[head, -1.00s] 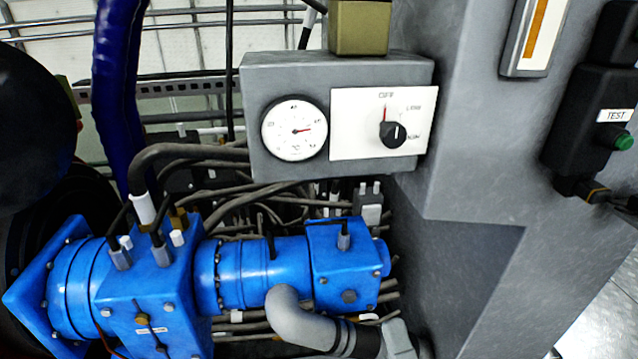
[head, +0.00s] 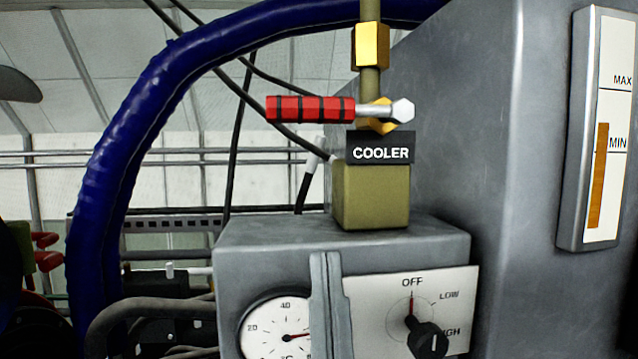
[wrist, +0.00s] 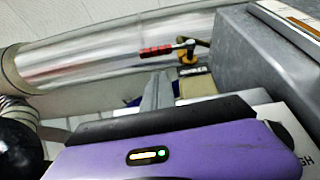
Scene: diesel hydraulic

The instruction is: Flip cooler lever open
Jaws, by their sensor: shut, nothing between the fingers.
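The cooler lever (head: 310,108) has a red handle with black bands. It lies level, pointing left from a silver nut, across the upright brass-coloured pipe. The black COOLER label (head: 380,149) is just below it, on an olive block (head: 370,195). The lever also shows in the wrist view (wrist: 160,51), beyond my fingers. My gripper (head: 326,258) shows as narrow grey fingers in front of the gauge box, below the lever and apart from it. The fingers are shut and empty, and show again in the wrist view (wrist: 157,88).
A grey wall (head: 490,130) with a level gauge (head: 597,130) stands at right. A thick blue hose (head: 110,190) arches at left.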

